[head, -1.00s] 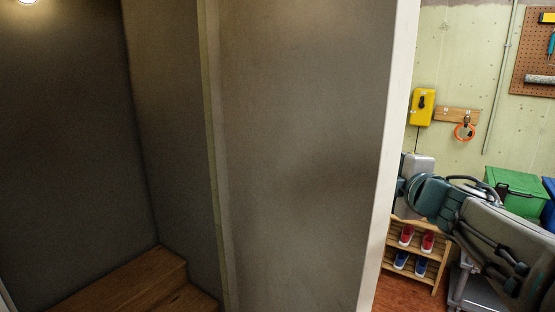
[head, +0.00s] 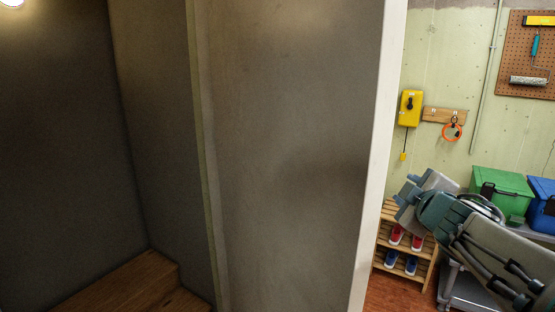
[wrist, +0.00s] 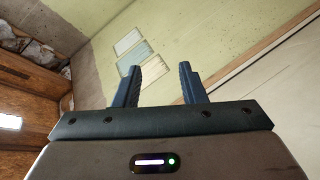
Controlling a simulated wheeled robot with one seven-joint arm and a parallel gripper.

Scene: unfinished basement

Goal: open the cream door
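A pale cream panel (wrist: 275,105) with a brown frame strip along its edge slants across the right of the wrist view. It may be the cream door, but no handle shows on it and I cannot tell for sure. In the head view no cream door is clearly identifiable; a grey-brown wall with a white end edge (head: 376,160) fills the middle. My gripper (head: 402,200) is right of that edge, pointing left, in front of the shoe rack. In the wrist view its two fingers (wrist: 158,82) stand apart with nothing between them.
Wooden steps (head: 125,285) lie at lower left beside dark walls. A wooden shoe rack (head: 432,258) with red and blue shoes stands behind my arm. Green (head: 500,190) and blue (head: 541,203) bins sit at right. A yellow box (head: 410,108) and pegboard (head: 530,60) hang on the wall.

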